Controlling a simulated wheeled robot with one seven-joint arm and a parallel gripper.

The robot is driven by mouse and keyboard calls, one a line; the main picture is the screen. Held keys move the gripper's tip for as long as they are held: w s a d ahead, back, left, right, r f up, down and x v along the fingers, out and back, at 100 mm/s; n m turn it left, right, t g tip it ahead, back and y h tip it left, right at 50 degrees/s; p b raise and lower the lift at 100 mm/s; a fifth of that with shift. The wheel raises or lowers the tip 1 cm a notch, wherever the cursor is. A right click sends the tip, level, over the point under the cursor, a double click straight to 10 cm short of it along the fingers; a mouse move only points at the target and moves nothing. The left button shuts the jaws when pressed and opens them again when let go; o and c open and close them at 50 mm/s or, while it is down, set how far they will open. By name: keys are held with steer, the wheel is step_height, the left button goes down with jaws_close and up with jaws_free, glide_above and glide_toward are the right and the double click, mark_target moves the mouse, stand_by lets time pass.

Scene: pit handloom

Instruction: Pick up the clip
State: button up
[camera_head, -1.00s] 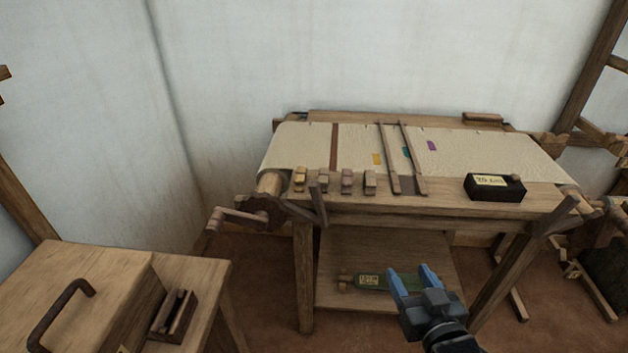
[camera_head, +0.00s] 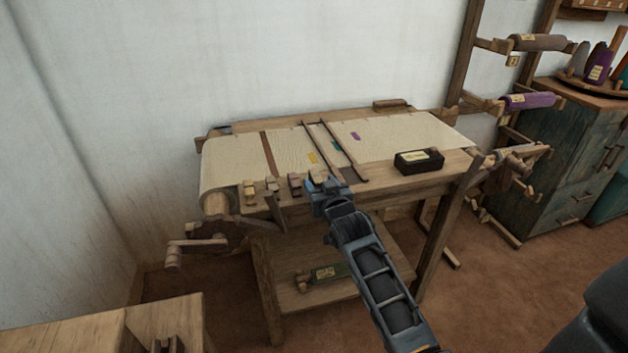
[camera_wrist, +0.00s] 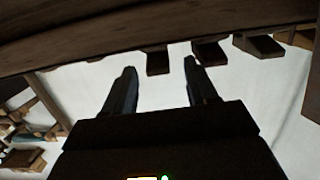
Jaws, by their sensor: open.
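Several small wooden clips sit in a row along the front edge of the loom table, among them a light one (camera_head: 250,191) at the left end and a darker one (camera_head: 295,184) nearer my gripper. My gripper (camera_head: 322,184) is at the right end of this row, hiding part of what is there. In the wrist view, my two open fingers (camera_wrist: 160,68) point at the table edge. One dark clip (camera_wrist: 157,62) shows between the fingertips, and another clip (camera_wrist: 208,51) is just right of them. I cannot tell how far the tips are from the clip. Nothing is held.
The loom table's cream cloth (camera_head: 400,138) carries two wooden bars (camera_head: 330,148) and small coloured patches. A black labelled box (camera_head: 418,161) stands at the right front. A crank handle (camera_head: 190,247) juts out at the left. A green labelled item (camera_head: 330,271) lies on the lower shelf.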

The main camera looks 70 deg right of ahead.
mark_target(319, 182)
steer(key=x, duration=0.3)
steer(key=shift+d, duration=0.1)
steer(key=c, duration=1)
